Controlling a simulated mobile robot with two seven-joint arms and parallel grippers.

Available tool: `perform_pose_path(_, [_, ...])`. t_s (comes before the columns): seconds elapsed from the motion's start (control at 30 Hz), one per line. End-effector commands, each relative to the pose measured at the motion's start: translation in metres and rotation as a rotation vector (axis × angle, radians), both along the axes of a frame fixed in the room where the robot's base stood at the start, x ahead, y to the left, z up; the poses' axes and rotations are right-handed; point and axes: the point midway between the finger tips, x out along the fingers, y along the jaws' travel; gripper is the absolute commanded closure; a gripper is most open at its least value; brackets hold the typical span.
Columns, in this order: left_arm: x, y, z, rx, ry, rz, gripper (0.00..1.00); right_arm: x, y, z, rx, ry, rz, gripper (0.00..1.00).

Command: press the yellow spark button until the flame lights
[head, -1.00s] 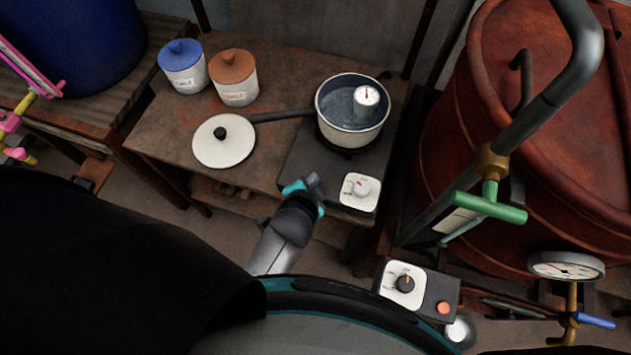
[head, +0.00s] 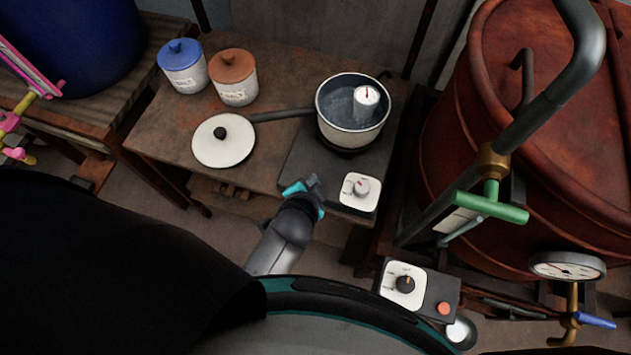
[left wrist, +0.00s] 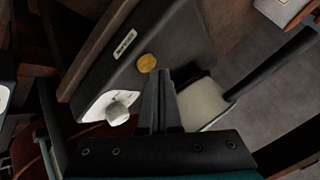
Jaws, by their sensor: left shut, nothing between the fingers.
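The yellow spark button (left wrist: 147,63) sits on the dark face of the burner, near a small white label, in the left wrist view. It is hidden in the head view. My left gripper (head: 305,187) is shut and empty at the burner's front edge, left of the white dial plate. In the left wrist view its fingertips (left wrist: 162,74) appear just beside the button; I cannot tell whether they touch it. The burner (head: 312,165) carries a white plate with a knob (head: 361,187), and a pot (head: 347,137) stands on it. No flame shows. My right gripper is not in view.
A white lid (head: 223,150), a blue-lidded jar (head: 184,80) and a brown-lidded jar (head: 234,90) are on the table left of the pot. A large red vat (head: 450,150) with pipes and a green-handled valve (head: 490,207) stands to the right.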

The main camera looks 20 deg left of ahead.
Motion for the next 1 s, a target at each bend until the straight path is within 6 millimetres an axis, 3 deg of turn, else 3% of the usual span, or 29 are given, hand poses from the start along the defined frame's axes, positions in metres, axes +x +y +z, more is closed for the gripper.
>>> perform_pose_path(1.0, [-0.0004,0.0003,-0.0092,0.001,0.001,0.001,1.0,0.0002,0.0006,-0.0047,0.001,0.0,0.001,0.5])
